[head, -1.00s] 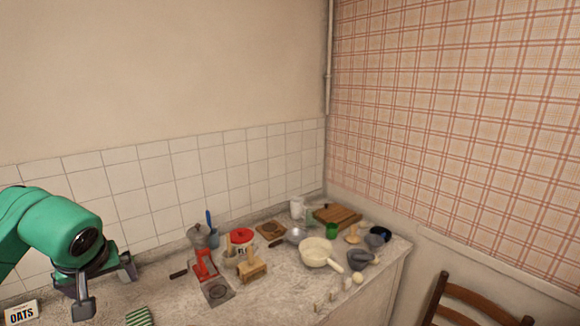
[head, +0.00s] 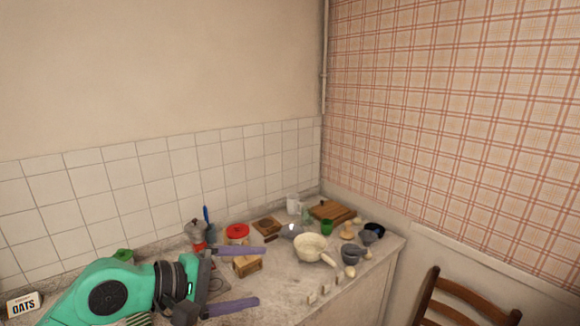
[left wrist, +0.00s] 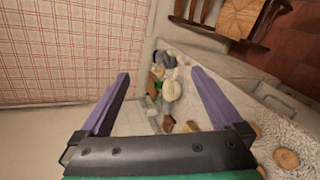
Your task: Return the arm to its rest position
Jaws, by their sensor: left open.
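My left arm is green and comes in low from the left in the head view. Its left gripper (head: 250,277) is open, with two purple fingers spread and pointing right over the counter. Nothing is between the fingers. The left wrist view also shows the left gripper (left wrist: 162,88) open, with the cluttered counter far beyond its fingertips. My right gripper is in neither view.
The counter (head: 345,284) holds a cream pan (head: 312,248), a wooden stool-like block (head: 247,265), a red-lidded jar (head: 237,232), a cutting board (head: 332,211) and an oats box (head: 24,304). A wooden chair (head: 465,298) stands at right. The air above the counter is clear.

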